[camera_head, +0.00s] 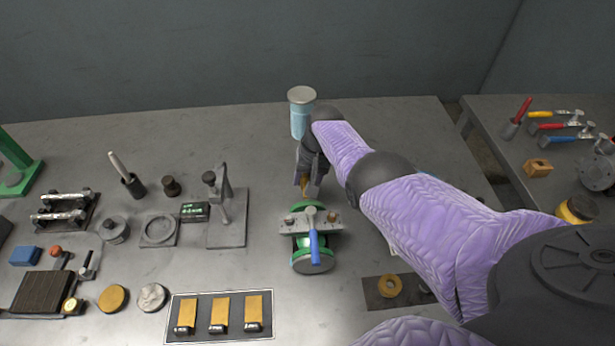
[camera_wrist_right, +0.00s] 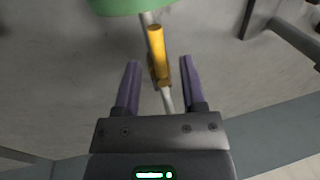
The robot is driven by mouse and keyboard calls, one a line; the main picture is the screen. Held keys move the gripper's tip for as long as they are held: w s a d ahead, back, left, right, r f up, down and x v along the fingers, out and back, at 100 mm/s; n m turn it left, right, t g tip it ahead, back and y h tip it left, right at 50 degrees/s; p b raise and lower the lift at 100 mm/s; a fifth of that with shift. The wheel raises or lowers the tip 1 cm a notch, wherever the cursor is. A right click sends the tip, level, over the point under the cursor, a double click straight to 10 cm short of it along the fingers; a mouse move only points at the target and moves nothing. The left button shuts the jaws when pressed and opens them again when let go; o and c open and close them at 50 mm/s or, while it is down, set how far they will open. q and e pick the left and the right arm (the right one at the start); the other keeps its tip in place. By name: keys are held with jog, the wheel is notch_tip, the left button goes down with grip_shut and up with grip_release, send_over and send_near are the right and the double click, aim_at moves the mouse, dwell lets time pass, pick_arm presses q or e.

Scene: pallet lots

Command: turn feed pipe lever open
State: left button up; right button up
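The feed pipe lever, a yellow-orange handle (camera_wrist_right: 156,42), shows in the right wrist view above a small brass valve body (camera_wrist_right: 161,76) on a thin pale pipe. In that view the handle looks nearly in line with the pipe. My right gripper (camera_wrist_right: 158,64) is open, one finger on each side of the lever, with gaps showing on both sides. In the head view my right gripper (camera_head: 308,188) points down behind the green fixture (camera_head: 302,258), and a bit of the orange lever (camera_head: 304,181) shows between its fingers. My left gripper is out of view.
A blue cylinder with a grey cap (camera_head: 301,112) stands just behind the right gripper. A blue-handled clamp (camera_head: 314,245) sits on the green fixture in front. A stand with a post (camera_head: 226,228) is to the left.

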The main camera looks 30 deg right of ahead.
jog(key=shift+r, duration=0.3)
notch_tip(320, 180, up, 9)
jog(key=d+p, duration=0.1)
jog(key=p, duration=0.6)
jog(key=shift+s+d, duration=0.35)
jog(key=shift+s, duration=0.1)
